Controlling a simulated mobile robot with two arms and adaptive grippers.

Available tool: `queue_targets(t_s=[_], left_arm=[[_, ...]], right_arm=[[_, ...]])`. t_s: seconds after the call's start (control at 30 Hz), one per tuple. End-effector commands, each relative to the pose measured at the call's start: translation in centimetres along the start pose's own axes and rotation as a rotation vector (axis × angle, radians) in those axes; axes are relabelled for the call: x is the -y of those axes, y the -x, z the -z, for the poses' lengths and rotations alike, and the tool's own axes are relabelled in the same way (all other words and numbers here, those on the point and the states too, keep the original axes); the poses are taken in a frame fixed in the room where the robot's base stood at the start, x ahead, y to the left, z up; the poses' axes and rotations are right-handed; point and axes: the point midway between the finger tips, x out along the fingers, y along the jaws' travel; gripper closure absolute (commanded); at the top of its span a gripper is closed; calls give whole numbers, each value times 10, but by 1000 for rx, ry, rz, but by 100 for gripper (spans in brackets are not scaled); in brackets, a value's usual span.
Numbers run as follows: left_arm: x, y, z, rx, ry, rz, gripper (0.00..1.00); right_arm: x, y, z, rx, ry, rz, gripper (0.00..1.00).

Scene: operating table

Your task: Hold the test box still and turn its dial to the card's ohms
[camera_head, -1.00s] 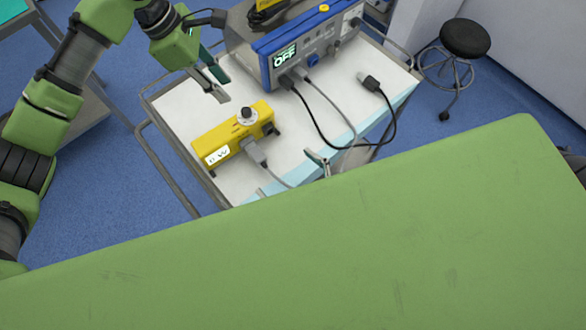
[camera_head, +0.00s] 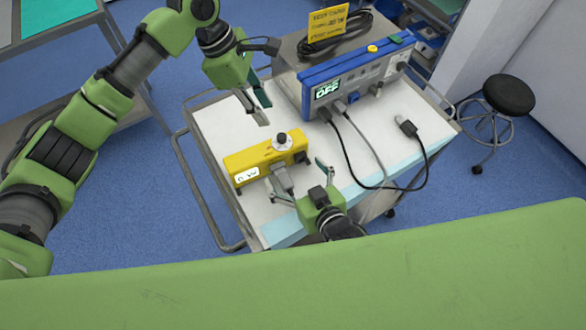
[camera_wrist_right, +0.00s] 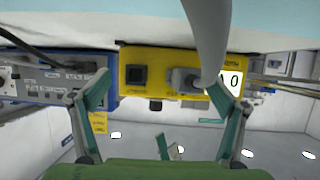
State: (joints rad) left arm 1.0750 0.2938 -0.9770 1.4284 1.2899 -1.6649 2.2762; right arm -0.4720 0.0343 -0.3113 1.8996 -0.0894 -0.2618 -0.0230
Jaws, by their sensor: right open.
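The yellow test box (camera_head: 245,160) lies on the white cart top, with a round dial (camera_head: 282,139) on its upper side. Its small display (camera_head: 247,175) seems to read 0 W. A grey plug and cable enter its front. The yellow card (camera_head: 327,22) stands on the blue-fronted unit; its writing is unreadable. My left gripper (camera_head: 265,113) is open and empty above and behind the box, near the dial. My right gripper (camera_head: 296,170) is open in front of the box. In the right wrist view the box (camera_wrist_right: 155,58) shows beyond and between its fingers, with the plug and cable facing me.
The unit (camera_head: 345,80) with an OFF screen stands behind the box, with dark and grey cables looping across the cart's right side. A loose connector (camera_head: 405,126) lies there. A green padded table (camera_head: 420,270) fills the foreground. A stool (camera_head: 508,95) stands right.

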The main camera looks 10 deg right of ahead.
Motion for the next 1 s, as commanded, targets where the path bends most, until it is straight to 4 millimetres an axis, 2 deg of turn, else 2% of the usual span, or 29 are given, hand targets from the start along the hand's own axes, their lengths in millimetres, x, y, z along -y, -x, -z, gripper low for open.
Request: queue_targets(t_s=[0.2,0.47,0.67,0.7,0.73,0.83,1.0], left_arm=[[0,0,0,0,0,0,72],[0,0,0,0,0,0,72],[0,0,0,0,0,0,72],[0,0,0,0,0,0,72],[0,0,0,0,0,0,72],[0,0,0,0,0,0,72],[0,0,0,0,0,0,72]], right_arm=[[0,-14,0,0,0,0,10],[0,-15,0,0,0,0,10],[0,-14,0,0,0,0,57],[0,-14,0,0,0,0,58],[0,-14,0,0,1,0,32],[0,-14,0,0,1,0,58],[0,-14,0,0,1,0,60]])
